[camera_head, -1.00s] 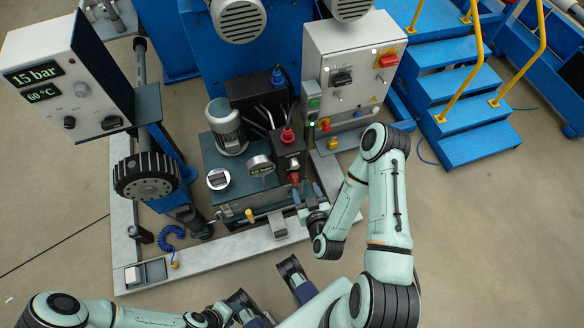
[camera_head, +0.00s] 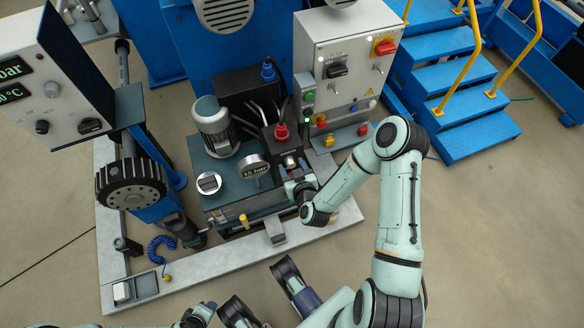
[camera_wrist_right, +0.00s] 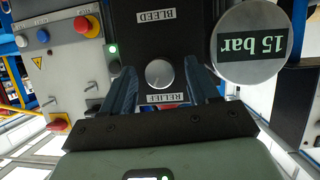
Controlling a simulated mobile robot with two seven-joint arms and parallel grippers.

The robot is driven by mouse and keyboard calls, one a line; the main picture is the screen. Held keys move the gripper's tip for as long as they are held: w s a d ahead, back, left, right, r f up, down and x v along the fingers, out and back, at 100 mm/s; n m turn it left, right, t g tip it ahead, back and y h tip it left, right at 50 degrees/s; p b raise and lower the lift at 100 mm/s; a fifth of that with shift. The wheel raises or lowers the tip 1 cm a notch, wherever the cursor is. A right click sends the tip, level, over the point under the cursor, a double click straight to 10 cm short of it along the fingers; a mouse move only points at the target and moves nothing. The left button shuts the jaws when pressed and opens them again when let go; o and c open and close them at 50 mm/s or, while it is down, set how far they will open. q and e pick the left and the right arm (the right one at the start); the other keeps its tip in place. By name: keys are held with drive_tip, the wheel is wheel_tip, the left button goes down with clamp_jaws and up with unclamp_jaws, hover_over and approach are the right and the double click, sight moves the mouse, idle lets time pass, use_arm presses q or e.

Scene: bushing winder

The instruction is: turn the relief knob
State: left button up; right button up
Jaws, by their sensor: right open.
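The relief knob (camera_wrist_right: 159,74) is a small silver round knob on a dark block, beside a RELIEF label (camera_wrist_right: 166,98), in the right wrist view. In the head view the knob (camera_head: 290,161) shows small at the block's front. My right gripper (camera_wrist_right: 159,68) is open, its two blue fingers on either side of the knob with a gap on each side. I cannot tell how deep the fingers reach around it. The right gripper (camera_head: 294,171) also shows at the block in the head view.
A round gauge (camera_wrist_right: 248,45) reading 15 bar stands close beside the right finger in the wrist view. A red-capped part (camera_head: 281,131) rises behind the knob. A grey control box (camera_head: 345,75) with a red switch (camera_head: 384,46) and a motor (camera_head: 215,128) flank the block.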

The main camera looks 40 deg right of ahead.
drive_tip(key=c, duration=1)
drive_tip(key=shift+c, duration=0.2)
